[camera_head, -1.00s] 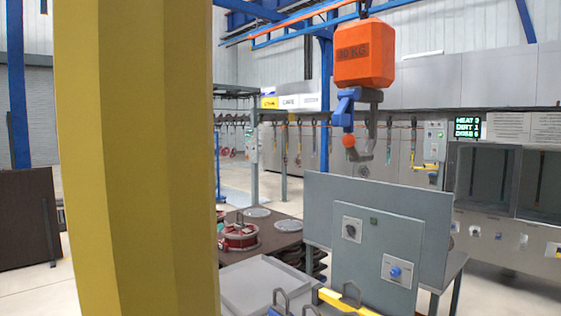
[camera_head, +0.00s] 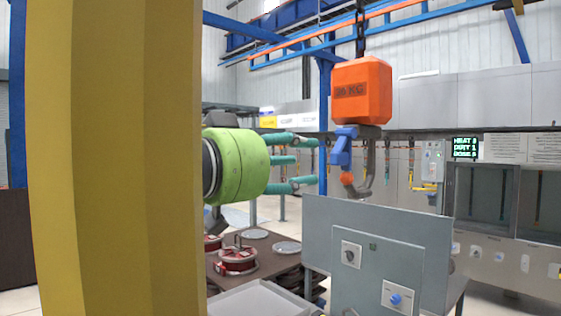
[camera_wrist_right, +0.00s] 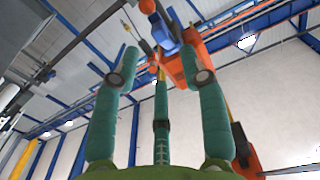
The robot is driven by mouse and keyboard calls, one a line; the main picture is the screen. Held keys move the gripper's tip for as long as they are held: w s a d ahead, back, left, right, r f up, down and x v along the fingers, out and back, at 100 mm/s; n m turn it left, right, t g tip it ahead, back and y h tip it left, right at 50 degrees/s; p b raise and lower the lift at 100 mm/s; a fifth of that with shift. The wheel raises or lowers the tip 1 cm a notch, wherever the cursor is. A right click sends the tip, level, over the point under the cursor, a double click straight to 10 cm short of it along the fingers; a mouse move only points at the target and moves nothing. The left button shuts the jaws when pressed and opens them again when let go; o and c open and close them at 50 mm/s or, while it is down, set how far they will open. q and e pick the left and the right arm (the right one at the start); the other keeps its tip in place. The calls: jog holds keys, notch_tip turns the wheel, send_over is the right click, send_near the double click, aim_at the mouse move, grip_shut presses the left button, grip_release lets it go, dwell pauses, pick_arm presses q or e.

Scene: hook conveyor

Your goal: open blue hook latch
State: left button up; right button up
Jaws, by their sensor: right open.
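The blue hook latch (camera_head: 341,147) hangs under an orange block (camera_head: 362,90) marked 36 KG. A grey hook (camera_head: 368,178) hangs beside it, and a small orange-red ball (camera_head: 347,178) sits at the latch's lower end. My right gripper (camera_head: 310,161), green with teal fingers, is open and empty. It shows to the left of the latch, its fingers pointing right toward it. In the right wrist view the fingers (camera_wrist_right: 160,60) are spread, with the blue latch (camera_wrist_right: 160,28) beyond their tips. I see no contact. My left gripper is not in view.
A wide yellow upright (camera_head: 115,160) fills the left foreground and hides what lies behind it. A grey control panel (camera_head: 380,260) stands below the hook. Red round parts (camera_head: 237,260) lie on a brown table (camera_head: 262,268). Blue overhead rails (camera_head: 310,45) run above.

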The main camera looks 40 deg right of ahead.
aim_at(334, 157)
jog(key=shift+w+d, duration=0.15)
jog(key=shift+d, duration=1.9)
jog(key=shift+w+d, duration=0.1)
jog(key=shift+d, duration=1.9)
jog(key=c, duration=0.9)
jog(key=shift+o, duration=0.3)
jog(key=shift+s, duration=0.1)
jog(key=shift+r, duration=0.15)
